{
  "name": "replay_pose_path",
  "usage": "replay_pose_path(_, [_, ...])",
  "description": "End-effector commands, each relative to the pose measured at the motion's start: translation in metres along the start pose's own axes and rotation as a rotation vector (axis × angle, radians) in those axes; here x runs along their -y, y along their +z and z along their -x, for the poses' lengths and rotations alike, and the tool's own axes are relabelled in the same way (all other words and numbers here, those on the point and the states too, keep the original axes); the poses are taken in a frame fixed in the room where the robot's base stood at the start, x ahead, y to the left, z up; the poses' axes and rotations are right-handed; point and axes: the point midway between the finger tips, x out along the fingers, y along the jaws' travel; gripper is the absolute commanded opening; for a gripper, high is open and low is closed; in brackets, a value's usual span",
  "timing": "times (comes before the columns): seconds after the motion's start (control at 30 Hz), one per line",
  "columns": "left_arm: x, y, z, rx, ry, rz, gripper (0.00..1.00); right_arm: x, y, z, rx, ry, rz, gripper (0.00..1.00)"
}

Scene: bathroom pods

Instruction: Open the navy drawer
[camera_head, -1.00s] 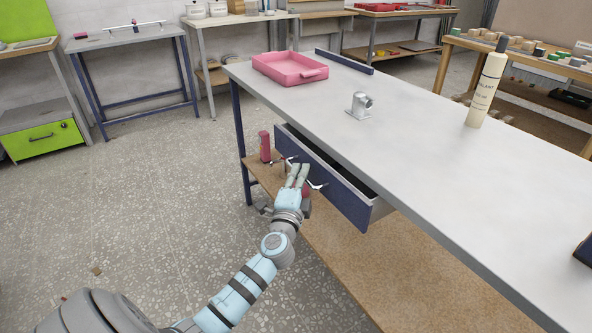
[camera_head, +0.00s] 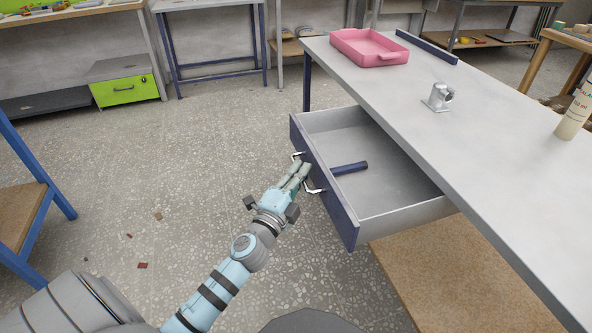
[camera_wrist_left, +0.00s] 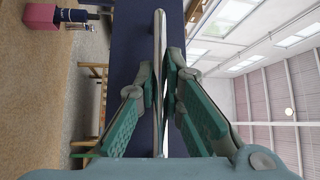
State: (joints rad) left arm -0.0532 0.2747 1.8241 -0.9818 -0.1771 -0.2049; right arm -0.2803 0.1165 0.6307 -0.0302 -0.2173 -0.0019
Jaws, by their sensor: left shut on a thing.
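The navy drawer (camera_head: 335,197) hangs under the grey workbench and stands well out from it, its grey inside showing. A dark blue cylinder (camera_head: 349,168) lies on the drawer's floor. My left gripper (camera_head: 300,172) is at the drawer's front, shut on the metal bar handle (camera_head: 314,189). In the left wrist view the handle (camera_wrist_left: 159,60) runs between the two fingers, with the navy front (camera_wrist_left: 130,45) behind it. My right gripper is in neither view.
On the workbench (camera_head: 400,105) are a pink tray (camera_head: 368,47), a small metal fixture (camera_head: 438,97) and a cream bottle (camera_head: 578,112). A wooden lower shelf (camera_head: 420,262) lies below the drawer. The speckled floor left of the drawer is mostly clear.

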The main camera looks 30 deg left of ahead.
Motion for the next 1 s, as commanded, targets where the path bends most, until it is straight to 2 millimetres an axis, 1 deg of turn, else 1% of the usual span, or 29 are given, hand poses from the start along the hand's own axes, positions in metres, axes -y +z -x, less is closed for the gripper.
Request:
replay_pose_path(0.13, [-0.003,0.000,0.002,-0.004,0.005,0.004,0.00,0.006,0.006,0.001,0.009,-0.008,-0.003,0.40])
replay_pose_path(0.33, [-0.003,0.001,0.002,-0.002,0.005,0.003,0.00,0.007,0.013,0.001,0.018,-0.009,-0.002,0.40])
replay_pose_path(0.37, [-0.003,0.001,0.002,-0.001,0.005,0.003,0.14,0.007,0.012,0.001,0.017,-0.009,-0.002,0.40])
replay_pose_path(0.4, [-0.003,0.002,0.002,0.000,0.005,0.003,0.20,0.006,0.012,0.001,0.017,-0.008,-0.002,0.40])
replay_pose_path(0.47, [-0.002,0.002,0.002,0.000,0.004,0.002,0.30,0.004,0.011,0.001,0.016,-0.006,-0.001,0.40])
replay_pose_path(0.7, [-0.001,0.002,0.002,0.001,0.002,0.000,0.30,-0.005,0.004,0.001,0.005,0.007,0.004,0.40])
replay_pose_path(0.8, [-0.001,0.002,0.004,0.001,0.003,-0.001,0.30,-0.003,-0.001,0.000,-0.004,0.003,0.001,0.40])
replay_pose_path(0.87, [-0.001,0.002,0.011,0.001,0.004,-0.001,0.30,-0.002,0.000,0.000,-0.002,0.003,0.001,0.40])
replay_pose_path(0.97, [-0.002,0.002,0.033,0.000,0.006,-0.002,0.30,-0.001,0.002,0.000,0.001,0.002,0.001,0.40])
replay_pose_path(1.0, [-0.002,0.002,0.044,0.000,0.007,-0.003,0.30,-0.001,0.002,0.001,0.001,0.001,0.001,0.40])
